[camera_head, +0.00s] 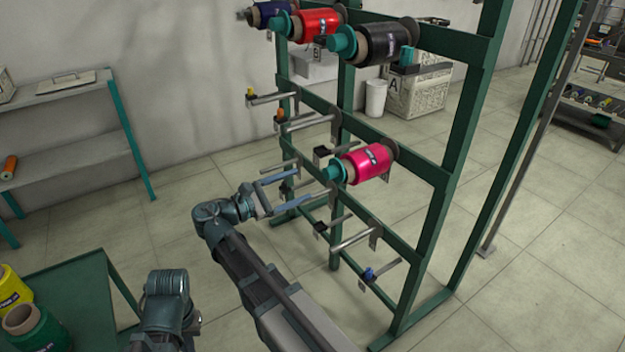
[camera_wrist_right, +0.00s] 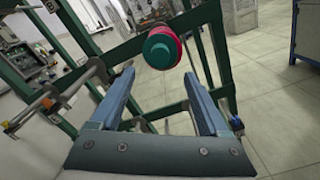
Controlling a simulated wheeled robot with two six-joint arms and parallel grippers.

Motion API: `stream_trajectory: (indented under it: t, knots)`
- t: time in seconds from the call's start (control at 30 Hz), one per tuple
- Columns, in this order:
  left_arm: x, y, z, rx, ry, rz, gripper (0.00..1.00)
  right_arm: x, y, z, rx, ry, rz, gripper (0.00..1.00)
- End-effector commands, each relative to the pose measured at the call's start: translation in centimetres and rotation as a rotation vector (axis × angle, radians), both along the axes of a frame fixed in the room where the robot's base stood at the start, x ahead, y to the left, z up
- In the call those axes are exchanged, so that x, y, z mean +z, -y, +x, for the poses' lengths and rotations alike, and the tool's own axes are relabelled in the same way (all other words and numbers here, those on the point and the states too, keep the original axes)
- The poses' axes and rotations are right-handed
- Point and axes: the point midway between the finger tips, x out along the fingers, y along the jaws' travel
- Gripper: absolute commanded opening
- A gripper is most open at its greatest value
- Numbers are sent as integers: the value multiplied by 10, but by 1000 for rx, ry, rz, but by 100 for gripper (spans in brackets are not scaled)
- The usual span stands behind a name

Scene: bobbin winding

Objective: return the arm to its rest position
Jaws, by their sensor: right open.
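My right gripper (camera_head: 292,190) is open and empty in the head view, in front of the lower left part of the green rack (camera_head: 455,150). Its two blue-grey fingers stand apart in the right wrist view (camera_wrist_right: 170,105), with nothing between them. A pink bobbin (camera_head: 364,163) with a teal end sits on a rack peg to the right of the gripper. It also shows in the right wrist view (camera_wrist_right: 161,46), beyond the fingertips and apart from them. My left gripper is not visible in the head view.
Dark blue, red (camera_head: 315,22) and black (camera_head: 375,44) bobbins sit on the upper pegs. Several bare pegs (camera_head: 352,240) stick out near the gripper. A green cart (camera_head: 75,290) with yellow (camera_head: 12,290) and green (camera_head: 38,330) bobbins stands at lower left. Floor between shelf and rack is clear.

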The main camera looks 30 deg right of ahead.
Motion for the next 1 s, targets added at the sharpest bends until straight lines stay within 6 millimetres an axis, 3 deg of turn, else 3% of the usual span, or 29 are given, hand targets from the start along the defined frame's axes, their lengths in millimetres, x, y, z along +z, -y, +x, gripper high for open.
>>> stream_trajectory:
  t: [0.1,0.3,0.73,0.87,1.0]
  knots:
    - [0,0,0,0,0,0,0,0,-21,-1,2,0,0,78]
    - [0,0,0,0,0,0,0,0,-40,-2,1,0,0,78]
    - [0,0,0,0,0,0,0,-3,-42,-5,-1,6,15,78]
    - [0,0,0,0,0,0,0,-31,-29,-14,-10,58,144,78]
    - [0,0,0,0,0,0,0,-89,-16,-35,-65,193,430,78]
